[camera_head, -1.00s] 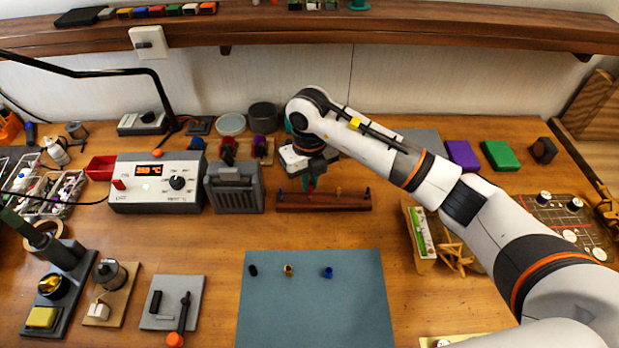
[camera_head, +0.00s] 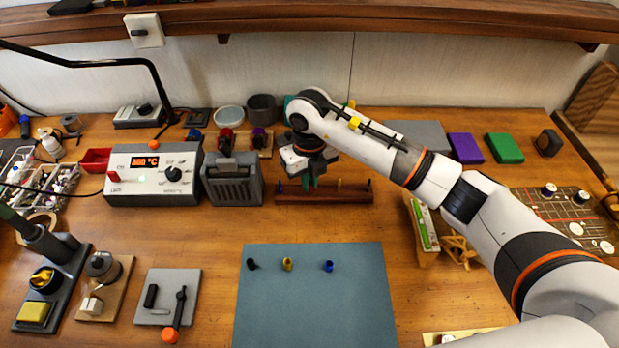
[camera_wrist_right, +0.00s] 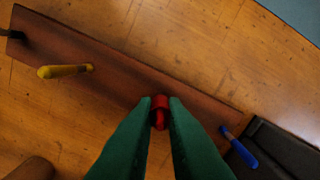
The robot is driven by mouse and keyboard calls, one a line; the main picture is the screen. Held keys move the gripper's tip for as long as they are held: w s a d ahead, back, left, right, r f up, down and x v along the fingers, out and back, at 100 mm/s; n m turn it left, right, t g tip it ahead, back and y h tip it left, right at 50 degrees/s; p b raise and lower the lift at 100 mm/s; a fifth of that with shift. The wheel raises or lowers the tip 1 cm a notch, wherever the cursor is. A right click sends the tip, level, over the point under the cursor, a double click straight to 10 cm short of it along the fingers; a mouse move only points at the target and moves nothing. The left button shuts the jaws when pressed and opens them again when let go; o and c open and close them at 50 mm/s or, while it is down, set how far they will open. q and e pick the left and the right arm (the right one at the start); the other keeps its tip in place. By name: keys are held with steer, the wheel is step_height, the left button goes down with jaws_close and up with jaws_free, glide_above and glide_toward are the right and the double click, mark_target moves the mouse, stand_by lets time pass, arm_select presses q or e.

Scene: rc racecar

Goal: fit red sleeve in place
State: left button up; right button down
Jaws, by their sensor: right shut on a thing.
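The dark red-brown wooden rack (camera_head: 350,192) carries upright pins. A yellow pin (camera_wrist_right: 62,71) and a blue pin (camera_wrist_right: 239,150) flank the gripper in the wrist view. My right gripper (camera_wrist_right: 160,104) is over the rack with green fingertips shut on a small red sleeve (camera_wrist_right: 160,119). The sleeve shows against the rack between the yellow and blue pins. I cannot tell whether it is around a pin or just above one. In the head view the sleeve is hidden by the fingers (camera_head: 311,182). My left gripper is not in view.
A blue-grey mat (camera_head: 315,305) in front holds a black sleeve (camera_head: 252,264), a yellow sleeve (camera_head: 287,264) and a blue sleeve (camera_head: 328,266). A dark grey box (camera_head: 233,181) stands close to the rack's left end. Bare table lies between rack and mat.

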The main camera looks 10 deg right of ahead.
steer(key=shift+f, duration=0.2)
steer(key=c, duration=1.4)
jaws_free()
steer(key=shift+o, duration=0.5)
steer(key=o, duration=0.3)
steer(key=shift+r, duration=0.1)
steer(key=shift+r+p, duration=2.75)
steer(key=shift+r, duration=1.7)
